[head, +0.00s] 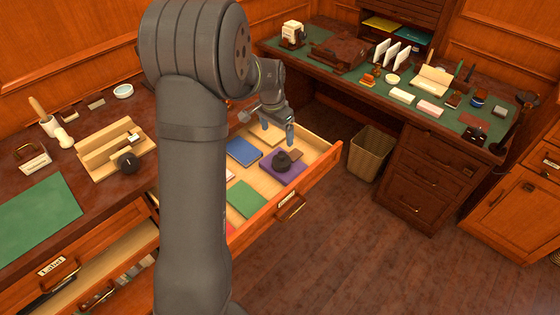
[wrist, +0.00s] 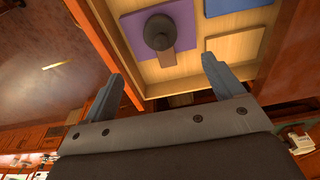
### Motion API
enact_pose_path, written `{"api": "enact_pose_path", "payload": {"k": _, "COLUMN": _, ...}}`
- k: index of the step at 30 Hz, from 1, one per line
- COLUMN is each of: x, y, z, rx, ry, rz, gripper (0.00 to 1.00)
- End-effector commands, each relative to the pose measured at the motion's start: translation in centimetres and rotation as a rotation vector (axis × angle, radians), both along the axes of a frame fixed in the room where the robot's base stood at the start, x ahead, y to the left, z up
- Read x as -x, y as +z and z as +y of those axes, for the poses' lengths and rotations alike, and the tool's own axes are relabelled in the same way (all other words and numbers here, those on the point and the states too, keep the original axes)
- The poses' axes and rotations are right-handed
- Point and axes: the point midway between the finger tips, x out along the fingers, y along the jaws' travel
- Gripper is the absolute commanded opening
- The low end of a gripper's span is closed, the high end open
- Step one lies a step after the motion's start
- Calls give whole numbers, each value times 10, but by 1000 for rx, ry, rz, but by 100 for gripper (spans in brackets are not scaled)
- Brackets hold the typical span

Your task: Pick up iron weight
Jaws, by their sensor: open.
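The iron weight is most likely the dark, knobbed round object (head: 283,160) in the open drawer (head: 318,177). It sits on a purple book or pad (head: 270,174), with a small brown block (head: 296,154) beside it. In the wrist view the dark weight (wrist: 158,32) shows from above, on the purple pad (wrist: 185,14), with the brown block (wrist: 166,57) against or next to it. My gripper (head: 278,126) hangs above the far side of the drawer, apart from the weight. In the wrist view its two fingers (wrist: 162,75) are spread with nothing between them.
Blue (head: 243,151) and green (head: 246,198) books lie in the same drawer. The drawer's raised front and sides surround them. A wicker basket (head: 370,155) stands on the floor to the right. A cluttered desk (head: 400,85) is behind. Open floor lies at the front right.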

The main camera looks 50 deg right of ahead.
Motion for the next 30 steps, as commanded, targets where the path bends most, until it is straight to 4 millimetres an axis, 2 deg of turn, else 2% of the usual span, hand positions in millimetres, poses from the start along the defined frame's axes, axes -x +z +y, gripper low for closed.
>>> {"api": "enact_pose_path", "payload": {"k": 1, "x": 1, "y": -14, "z": -1, "rx": -4, "ry": 0, "rz": 3, "gripper": 86}}
{"api": "enact_pose_path", "payload": {"k": 3, "x": 1, "y": -29, "z": -3, "rx": -4, "ry": 0, "rz": 2, "gripper": 86}}
{"api": "enact_pose_path", "payload": {"k": 9, "x": 1, "y": -68, "z": -8, "rx": -3, "ry": 0, "rz": 2, "gripper": 86}}
{"api": "enact_pose_path", "payload": {"k": 19, "x": 0, "y": -94, "z": -14, "rx": -1, "ry": 0, "rz": 1, "gripper": 86}}
{"api": "enact_pose_path", "payload": {"k": 27, "x": 0, "y": -129, "z": -24, "rx": -2, "ry": 0, "rz": 1, "gripper": 86}}
{"api": "enact_pose_path", "payload": {"k": 30, "x": 0, "y": -135, "z": -25, "rx": -1, "ry": 0, "rz": 0, "gripper": 86}}
